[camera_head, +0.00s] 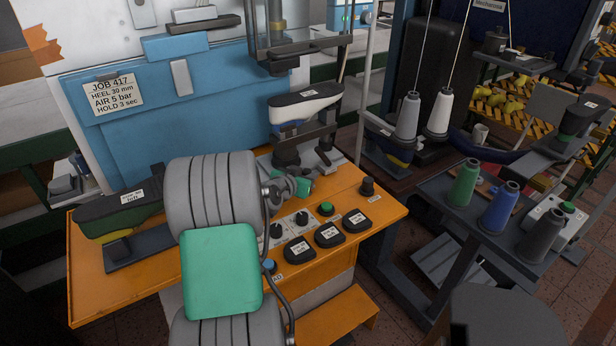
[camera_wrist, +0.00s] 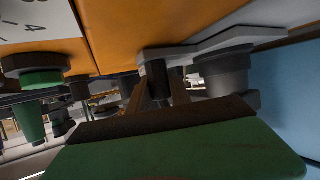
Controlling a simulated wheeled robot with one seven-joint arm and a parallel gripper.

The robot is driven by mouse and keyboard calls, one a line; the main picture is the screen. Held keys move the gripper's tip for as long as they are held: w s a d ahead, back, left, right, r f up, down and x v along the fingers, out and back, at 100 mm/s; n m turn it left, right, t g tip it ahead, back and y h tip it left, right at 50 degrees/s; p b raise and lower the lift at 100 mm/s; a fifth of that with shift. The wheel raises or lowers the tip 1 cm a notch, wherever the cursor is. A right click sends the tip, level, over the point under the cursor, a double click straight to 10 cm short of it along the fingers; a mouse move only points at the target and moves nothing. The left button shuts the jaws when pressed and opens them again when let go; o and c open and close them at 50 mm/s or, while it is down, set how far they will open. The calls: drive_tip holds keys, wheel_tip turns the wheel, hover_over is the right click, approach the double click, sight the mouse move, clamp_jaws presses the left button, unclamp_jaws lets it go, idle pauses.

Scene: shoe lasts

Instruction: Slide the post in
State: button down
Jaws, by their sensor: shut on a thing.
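The post (camera_wrist: 157,83) is a short dark cylinder in the wrist view. My gripper (camera_wrist: 158,100) is shut on it, with a brown finger on either side. Its top end in this picture meets or overlaps a grey plate (camera_wrist: 215,42) on the orange bench; I cannot tell how far in it sits. A wide dark grey cylinder (camera_wrist: 225,72) stands just right of the post. In the head view my gripper (camera_head: 303,186) is low at the machine's base, partly behind my arm, and I cannot make out the post there.
A shoe last (camera_head: 305,103) with a dark top sits on the machine above the gripper. A black knob (camera_head: 367,187), a green button (camera_head: 326,209) and several black labelled pads (camera_head: 329,235) are on the orange bench (camera_head: 385,210). A dark green last (camera_head: 118,212) lies at left.

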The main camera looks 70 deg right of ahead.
drive_tip(key=shift+s+d+r, duration=0.1)
drive_tip(key=shift+s, duration=0.05)
drive_tip(key=c, duration=1.4)
unclamp_jaws()
drive_tip(key=shift+s+d, duration=0.1)
drive_tip(key=shift+s, duration=0.05)
drive_tip(key=shift+o, duration=1.1)
drive_tip(key=v, duration=0.8)
drive_tip(key=shift+b, duration=0.4)
